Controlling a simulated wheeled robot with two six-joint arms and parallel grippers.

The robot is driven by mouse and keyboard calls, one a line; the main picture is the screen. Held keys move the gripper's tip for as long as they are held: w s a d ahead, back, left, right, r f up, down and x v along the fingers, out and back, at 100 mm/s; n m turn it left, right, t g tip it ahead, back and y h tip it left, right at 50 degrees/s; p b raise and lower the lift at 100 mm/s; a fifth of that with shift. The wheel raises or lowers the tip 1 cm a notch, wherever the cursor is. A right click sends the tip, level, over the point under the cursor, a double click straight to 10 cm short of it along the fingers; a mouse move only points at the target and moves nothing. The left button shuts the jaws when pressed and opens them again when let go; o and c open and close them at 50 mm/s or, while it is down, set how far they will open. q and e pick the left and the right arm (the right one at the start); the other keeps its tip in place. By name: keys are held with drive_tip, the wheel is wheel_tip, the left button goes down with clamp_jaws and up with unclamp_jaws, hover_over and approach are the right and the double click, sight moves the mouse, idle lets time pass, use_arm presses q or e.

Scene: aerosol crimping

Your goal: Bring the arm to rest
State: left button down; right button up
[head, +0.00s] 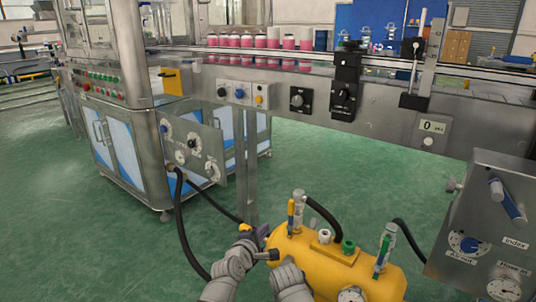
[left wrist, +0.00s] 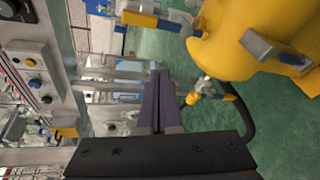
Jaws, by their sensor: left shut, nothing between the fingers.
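My left gripper (head: 262,231) is at the lower middle of the head view, just left of the yellow tank. Its purple fingers (left wrist: 158,100) lie side by side in the left wrist view, shut with nothing between them. Grey links of my own arm rise from the bottom edge behind it. In the head view I cannot tell whether the gripper touches the tank; the wrist view shows the fingers apart from it. My right gripper does not show in either view.
The yellow tank (head: 385,282) carries valves, gauges and black hoses; it also shows in the wrist view (left wrist: 228,45). A steel control box (head: 490,220) stands at the right. Behind runs a conveyor (head: 390,120) with pink cans (head: 260,41). Open green floor lies between.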

use_arm(q)
drive_tip(key=s+a+f+m+g+y, duration=0.1)
drive_tip(key=s+a+f+m+g, duration=0.25)
drive_tip(key=f+m, duration=0.25)
drive_tip(key=s+a+f+m+g+y, duration=0.1)
drive_tip(key=s+a+f+m+g, duration=0.3)
drive_tip(key=f, duration=0.3)
drive_tip(key=s+a+f+m+g+y, duration=0.35)
drive_tip(key=s+a+m+g, duration=0.25)
drive_tip(key=s+a+m, duration=0.25)
drive_tip(key=s+d+r+m+y+p, duration=0.1)
drive_tip(key=s+d+r+m+p, duration=0.15)
drive_tip(key=d+r+p, duration=0.4)
drive_tip(key=s+d+r+m+p, duration=0.1)
drive_tip(key=s+d+r+p, duration=0.3)
drive_tip(key=d+r+p, duration=0.25)
wheel_tip(320, 180, up, 37)
drive_tip(key=a+p, duration=0.1)
drive_tip(key=p, duration=3.6)
drive_tip(key=shift+a+n+g, duration=0.15)
drive_tip(key=shift+n+g, duration=0.15)
drive_tip(key=shift+g, duration=0.15)
